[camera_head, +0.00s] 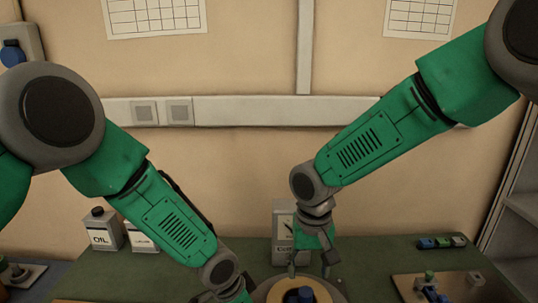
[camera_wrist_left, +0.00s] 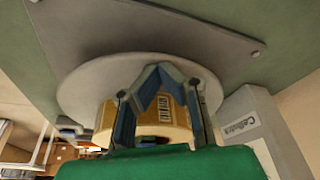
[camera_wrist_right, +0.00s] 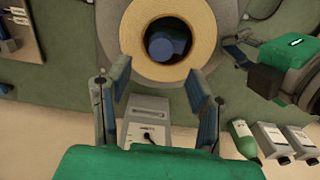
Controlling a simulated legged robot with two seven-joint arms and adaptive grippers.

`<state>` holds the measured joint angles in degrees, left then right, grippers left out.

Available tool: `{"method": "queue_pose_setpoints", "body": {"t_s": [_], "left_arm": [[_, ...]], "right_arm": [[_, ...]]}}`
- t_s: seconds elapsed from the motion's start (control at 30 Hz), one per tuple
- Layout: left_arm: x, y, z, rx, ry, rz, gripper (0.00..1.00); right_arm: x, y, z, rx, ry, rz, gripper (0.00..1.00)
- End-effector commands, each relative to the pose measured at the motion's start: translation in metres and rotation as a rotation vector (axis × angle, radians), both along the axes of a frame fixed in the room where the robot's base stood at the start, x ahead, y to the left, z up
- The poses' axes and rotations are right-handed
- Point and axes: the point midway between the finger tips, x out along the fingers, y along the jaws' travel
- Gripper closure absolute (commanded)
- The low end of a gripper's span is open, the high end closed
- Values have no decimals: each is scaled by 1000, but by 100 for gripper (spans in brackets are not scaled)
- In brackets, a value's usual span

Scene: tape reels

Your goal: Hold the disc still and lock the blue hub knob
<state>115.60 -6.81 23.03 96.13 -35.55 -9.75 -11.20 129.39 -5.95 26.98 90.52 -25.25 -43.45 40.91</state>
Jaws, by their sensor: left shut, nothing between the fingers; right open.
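The disc shows in the right wrist view as a grey flange (camera_wrist_right: 112,30) behind a cream tape ring (camera_wrist_right: 131,38). The blue hub knob (camera_wrist_right: 168,45) sits in the ring's dark centre; it also shows at the bottom of the head view (camera_head: 303,295). My right gripper (camera_wrist_right: 160,82) is open and empty, its fingers spread just short of the ring; it also shows above the reel in the head view (camera_head: 310,268). My left gripper (camera_wrist_left: 158,72) is shut with nothing between its fingers, close to the flange (camera_wrist_left: 80,88); I cannot tell if it touches.
A grey box (camera_head: 284,225) stands behind the reel. An oil can (camera_head: 100,232) and another container stand at the back left. A board with small parts (camera_head: 405,285) lies on the right of the green bench (camera_head: 370,255). Small coloured blocks (camera_head: 442,242) lie behind it.

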Motion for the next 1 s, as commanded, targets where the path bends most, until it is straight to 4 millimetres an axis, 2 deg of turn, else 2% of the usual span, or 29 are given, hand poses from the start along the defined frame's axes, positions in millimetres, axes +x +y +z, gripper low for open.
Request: {"method": "queue_pose_setpoints", "body": {"t_s": [0.3,0.7,0.87,1.0], "left_arm": [[-2,0,-3,1,6,0,100],[-2,1,-4,4,8,-1,100],[-3,1,-4,3,8,0,100],[-3,1,-4,4,9,0,100]], "right_arm": [[0,0,-1,0,1,19,52],[0,0,-11,1,1,494,52],[0,0,-18,0,1,529,52],[0,0,-31,1,2,526,52]]}}
